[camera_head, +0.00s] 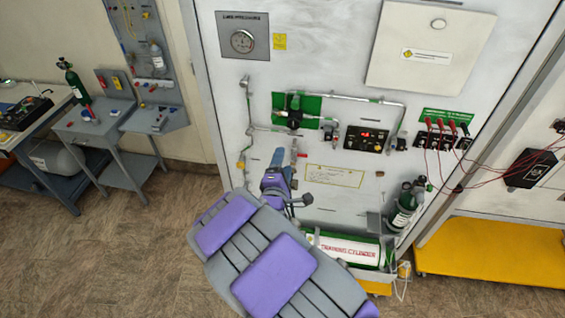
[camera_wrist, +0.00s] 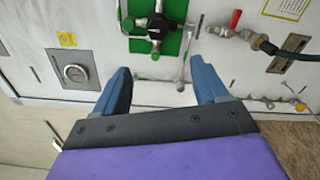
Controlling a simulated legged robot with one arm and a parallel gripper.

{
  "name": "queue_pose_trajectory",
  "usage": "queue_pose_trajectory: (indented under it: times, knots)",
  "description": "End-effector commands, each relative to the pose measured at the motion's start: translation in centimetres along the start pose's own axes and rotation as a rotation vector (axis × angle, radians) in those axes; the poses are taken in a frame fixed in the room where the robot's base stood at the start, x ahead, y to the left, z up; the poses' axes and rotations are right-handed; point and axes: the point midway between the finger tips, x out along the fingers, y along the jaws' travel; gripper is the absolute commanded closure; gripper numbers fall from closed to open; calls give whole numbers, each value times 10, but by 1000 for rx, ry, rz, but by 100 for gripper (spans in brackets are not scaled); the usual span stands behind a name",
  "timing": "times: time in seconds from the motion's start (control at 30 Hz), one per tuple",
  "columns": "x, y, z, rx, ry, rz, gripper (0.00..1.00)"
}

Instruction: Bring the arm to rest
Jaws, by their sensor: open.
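My gripper shows in the wrist view (camera_wrist: 160,88) with its two blue fingers spread apart and nothing between them. Beyond the fingers is the white panel with a black valve on a green plate (camera_wrist: 155,30) and pipework. In the head view my purple and grey arm reaches forward from the bottom toward the panel (camera_head: 235,110). The gripper end is near the lower left of the panel, and its fingertips (camera_head: 279,157) are small there. I cannot tell the exact gap to the panel.
Red cables (camera_head: 480,158) run to a black box (camera_head: 530,168). Workbenches with a green bottle (camera_head: 74,82) stand left. Floor (camera_head: 120,250) is clear at left.

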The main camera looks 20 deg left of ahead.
Motion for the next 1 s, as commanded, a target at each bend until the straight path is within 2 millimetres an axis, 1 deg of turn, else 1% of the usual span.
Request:
queue_pose_trajectory:
  times: [0.3,0.37,0.43,0.53,0.6,0.7,0.77,0.8,0.87,0.9,0.97,1.0]
  knots:
    - [0,-1,0,2,0,-2,27]
    - [2,-3,3,16,-2,-14,27]
    - [6,-9,10,57,-6,-50,27]
    - [12,-26,28,169,-15,-142,27]
    - [15,-40,45,278,-25,-228,27]
    - [11,-61,69,442,-48,-363,27]
    - [5,-72,83,537,-67,-441,27]
    - [0,-80,92,600,-81,-495,27]
    - [-10,-89,104,689,-105,-570,27]
    - [-18,-97,112,746,-124,-622,27]
    - [-32,-105,124,831,-155,-694,27]
    - [-42,-111,131,884,-180,-745,27]
